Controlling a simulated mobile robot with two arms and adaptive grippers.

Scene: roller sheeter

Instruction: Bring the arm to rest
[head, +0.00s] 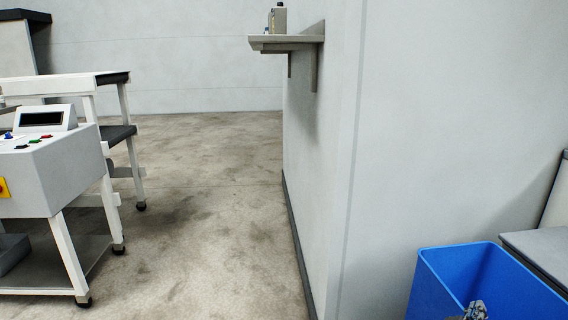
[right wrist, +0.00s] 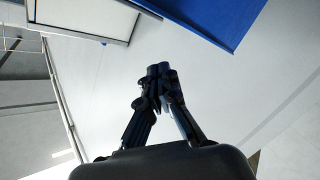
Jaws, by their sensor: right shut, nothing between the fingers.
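My right gripper (head: 476,311) shows at the bottom edge of the head view, in front of the blue bin (head: 478,262). Only a small part of it is in the picture. In the right wrist view its two dark fingers (right wrist: 159,72) meet at the tips, shut with nothing between them. The blue bin also shows at the top of the right wrist view (right wrist: 205,18), apart from the fingers. My left gripper is not in view.
A white machine (head: 55,165) with a control panel stands on wheels at the left. A shelf (head: 285,40) juts from the grey wall (head: 450,120). A grey surface (head: 545,250) lies right of the bin. The concrete floor (head: 200,220) between machine and wall is clear.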

